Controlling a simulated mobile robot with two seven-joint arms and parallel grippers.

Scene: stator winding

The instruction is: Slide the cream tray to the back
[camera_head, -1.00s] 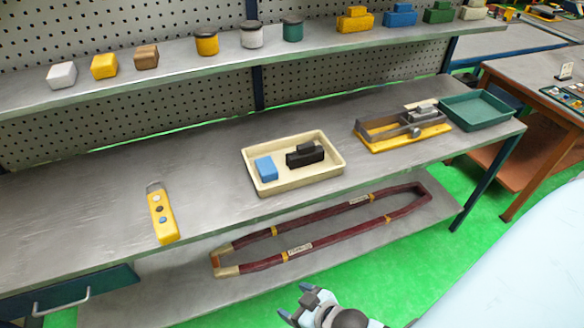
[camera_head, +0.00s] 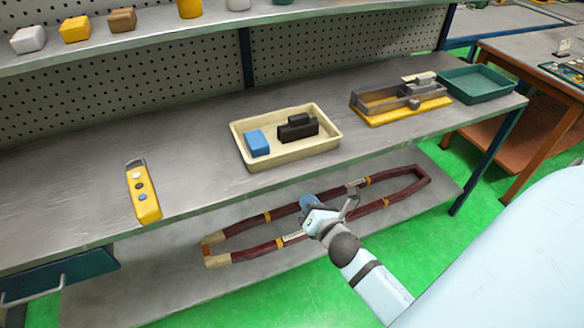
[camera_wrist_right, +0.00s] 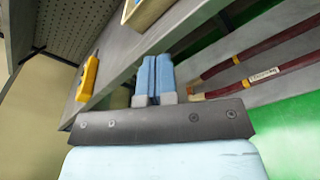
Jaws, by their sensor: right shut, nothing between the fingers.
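The cream tray (camera_head: 285,163) sits on the grey bench top near its front edge. It holds a blue block (camera_head: 257,142) and a black block (camera_head: 298,128). In the right wrist view a corner of the tray (camera_wrist_right: 146,14) shows at the top edge. My right gripper (camera_head: 308,203) is in front of the bench, below and apart from the tray. In the right wrist view its two blue fingers (camera_wrist_right: 154,80) are together with nothing between them. My left gripper is not in view.
A yellow handheld control (camera_head: 143,190) lies left of the tray. A yellow-based fixture (camera_head: 378,117) and a green tray (camera_head: 480,97) stand to its right. The bench top behind the tray is clear. A dark red coil loop (camera_head: 265,246) lies on the lower shelf.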

